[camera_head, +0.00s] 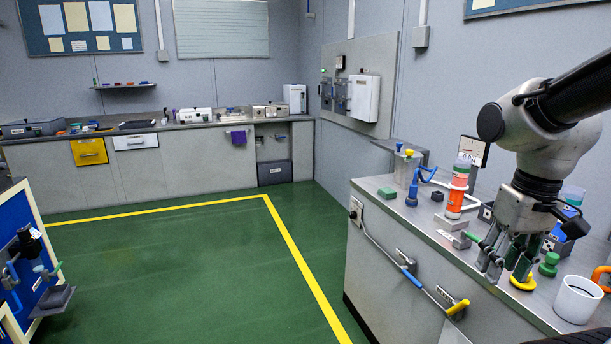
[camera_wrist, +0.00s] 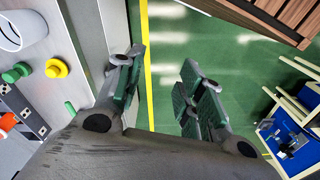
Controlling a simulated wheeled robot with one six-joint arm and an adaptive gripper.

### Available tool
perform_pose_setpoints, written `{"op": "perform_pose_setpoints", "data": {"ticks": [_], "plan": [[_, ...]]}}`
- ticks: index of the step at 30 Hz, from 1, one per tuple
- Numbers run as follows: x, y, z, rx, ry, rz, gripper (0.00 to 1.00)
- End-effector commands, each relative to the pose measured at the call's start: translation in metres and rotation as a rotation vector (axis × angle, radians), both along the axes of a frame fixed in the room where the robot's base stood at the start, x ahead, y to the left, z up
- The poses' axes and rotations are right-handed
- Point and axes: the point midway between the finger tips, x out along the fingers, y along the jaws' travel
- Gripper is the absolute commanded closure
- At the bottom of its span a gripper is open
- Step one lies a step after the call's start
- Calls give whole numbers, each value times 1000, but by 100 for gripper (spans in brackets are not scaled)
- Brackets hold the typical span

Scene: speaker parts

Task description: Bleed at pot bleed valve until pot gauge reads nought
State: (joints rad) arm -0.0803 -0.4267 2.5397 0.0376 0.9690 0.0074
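A grey pot (camera_head: 405,168) with a yellow knob (camera_head: 408,153) on top stands at the back of the right bench in the head view. A white-faced dial (camera_head: 472,150), which looks like a gauge, stands to its right; its reading is too small to tell. I cannot tell for sure which part is the pot bleed valve. My gripper (camera_head: 504,268) points down above the front edge of the right bench, right of the pot and apart from it. Its fingers are spread and empty; in the wrist view the open gripper (camera_wrist: 163,72) has only floor between its fingertips.
Near my gripper stand a red-orange stacked cylinder (camera_head: 456,196), a yellow round piece (camera_head: 523,284), a green knob (camera_head: 549,265) and a white cup (camera_head: 578,300). A blue curved tool (camera_head: 425,178) is beside the pot. A rail (camera_head: 392,259) runs along the bench front. The green floor (camera_head: 190,265) is clear.

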Motion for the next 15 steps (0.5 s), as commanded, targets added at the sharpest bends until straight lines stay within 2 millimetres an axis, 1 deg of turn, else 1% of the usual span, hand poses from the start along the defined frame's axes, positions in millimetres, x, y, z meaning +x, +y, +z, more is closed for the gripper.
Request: {"op": "perform_pose_setpoints", "data": {"ticks": [1, 3, 6, 10, 15], "plan": [[-5, -8, 16, -14, -68, -3, 62], [-9, -16, 34, -26, -151, -14, 62], [-15, -20, 52, -23, -243, -35, 62], [-20, -23, 65, -22, -307, -52, 62], [-21, -25, 67, -23, -318, -63, 62]]}}
